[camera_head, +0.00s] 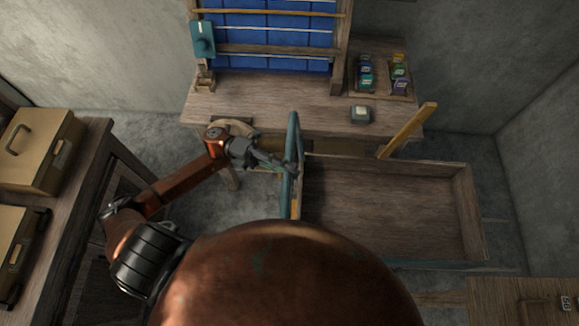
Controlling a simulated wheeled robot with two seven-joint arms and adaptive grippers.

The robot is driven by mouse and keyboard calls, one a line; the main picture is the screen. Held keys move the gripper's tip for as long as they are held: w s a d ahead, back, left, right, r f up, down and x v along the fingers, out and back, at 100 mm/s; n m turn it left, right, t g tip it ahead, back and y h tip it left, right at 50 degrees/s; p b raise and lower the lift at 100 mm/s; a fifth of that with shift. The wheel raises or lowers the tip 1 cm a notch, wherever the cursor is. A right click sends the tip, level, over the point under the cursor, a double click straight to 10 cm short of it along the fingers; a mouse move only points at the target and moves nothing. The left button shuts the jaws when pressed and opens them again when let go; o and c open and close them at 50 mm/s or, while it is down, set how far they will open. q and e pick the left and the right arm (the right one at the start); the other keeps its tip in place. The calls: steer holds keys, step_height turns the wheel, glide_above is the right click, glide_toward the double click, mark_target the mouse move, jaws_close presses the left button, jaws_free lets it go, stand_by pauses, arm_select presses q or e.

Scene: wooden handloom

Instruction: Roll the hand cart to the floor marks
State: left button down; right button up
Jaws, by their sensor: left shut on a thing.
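The hand cart (390,212) is a shallow wooden tray with raised sides, standing on the floor in front of the loom bench. Its teal push handle (293,130) rises at the cart's left end. My left gripper (285,165) is shut on this handle, reaching it from the left. The cart tray looks empty. Its wheels are hidden. Faint pale lines (495,220) show on the floor right of the cart; I cannot tell whether they are the floor marks. My right gripper is out of view.
The loom bench (270,105) stands just behind the cart, with a tray of small spools (380,75) on it. A slanted wooden bar (408,130) stands at the cart's back edge. A side table with cases (40,150) is left; a wooden top (520,300) is front right.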

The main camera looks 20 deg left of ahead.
arm_select(q)
steer(key=c, duration=2.2)
jaws_free()
steer(key=shift+s+a+f, duration=0.1)
steer(key=shift+s+f, duration=0.05)
steer(key=shift+f, duration=0.05)
steer(key=shift+c, duration=0.2)
steer(key=o, duration=0.3)
steer(key=shift+a, duration=0.25)
steer(key=shift+o, duration=0.9)
steer(key=shift+d+r, duration=0.15)
steer(key=shift+d, duration=0.05)
steer(key=shift+a, duration=0.3)
steer(key=a+f, duration=0.2)
steer(key=a, duration=0.9)
steer(key=shift+w, duration=0.4)
steer(key=shift+f, duration=0.1)
